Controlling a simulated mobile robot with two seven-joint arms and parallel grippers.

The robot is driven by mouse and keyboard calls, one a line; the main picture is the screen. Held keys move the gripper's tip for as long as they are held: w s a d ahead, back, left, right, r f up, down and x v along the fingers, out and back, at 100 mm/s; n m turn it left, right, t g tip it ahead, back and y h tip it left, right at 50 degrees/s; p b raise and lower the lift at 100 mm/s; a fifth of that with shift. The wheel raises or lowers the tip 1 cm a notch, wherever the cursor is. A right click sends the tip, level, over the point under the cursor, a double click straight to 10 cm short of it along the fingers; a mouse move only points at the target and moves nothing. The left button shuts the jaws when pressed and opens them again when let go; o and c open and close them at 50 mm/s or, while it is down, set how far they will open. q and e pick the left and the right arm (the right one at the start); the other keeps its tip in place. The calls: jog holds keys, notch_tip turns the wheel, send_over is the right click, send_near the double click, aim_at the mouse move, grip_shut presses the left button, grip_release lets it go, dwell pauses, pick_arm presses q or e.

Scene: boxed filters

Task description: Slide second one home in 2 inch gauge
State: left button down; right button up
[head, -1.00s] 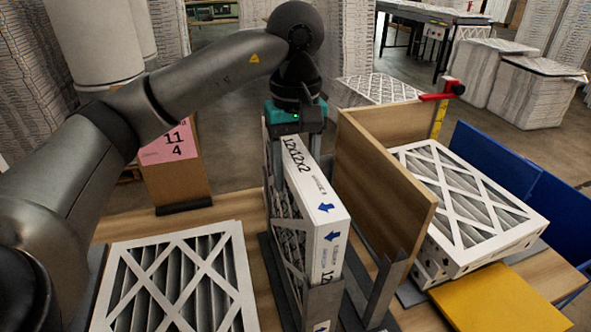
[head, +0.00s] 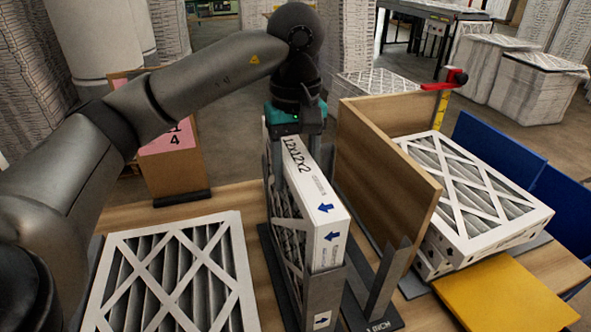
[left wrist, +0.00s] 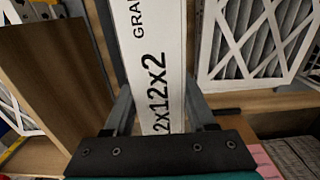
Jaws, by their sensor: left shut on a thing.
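A white-edged 12x12x2 boxed filter (head: 322,222) stands upright in the grey metal gauge (head: 325,290), between its upright plates. A small arrow label shows low on the gauge's front. My left gripper (head: 296,150) is shut on the filter's top edge at the far end, pointing down. In the left wrist view the fingers (left wrist: 162,108) lie on both sides of the white edge (left wrist: 157,55) printed 12x12x2. The filter's lower part is hidden by the gauge. My right gripper is not in view.
A wooden divider (head: 385,175) stands close right of the gauge. Pleated filters lie in a stack at right (head: 475,195) and at left (head: 175,275). A yellow plate (head: 505,295) lies front right. A red clamp (head: 447,78) tops a yellow post.

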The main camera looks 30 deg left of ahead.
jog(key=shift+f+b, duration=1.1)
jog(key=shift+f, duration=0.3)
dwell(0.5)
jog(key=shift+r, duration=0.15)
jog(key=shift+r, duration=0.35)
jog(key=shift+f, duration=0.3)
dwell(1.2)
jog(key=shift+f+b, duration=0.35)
jog(key=shift+b, duration=0.05)
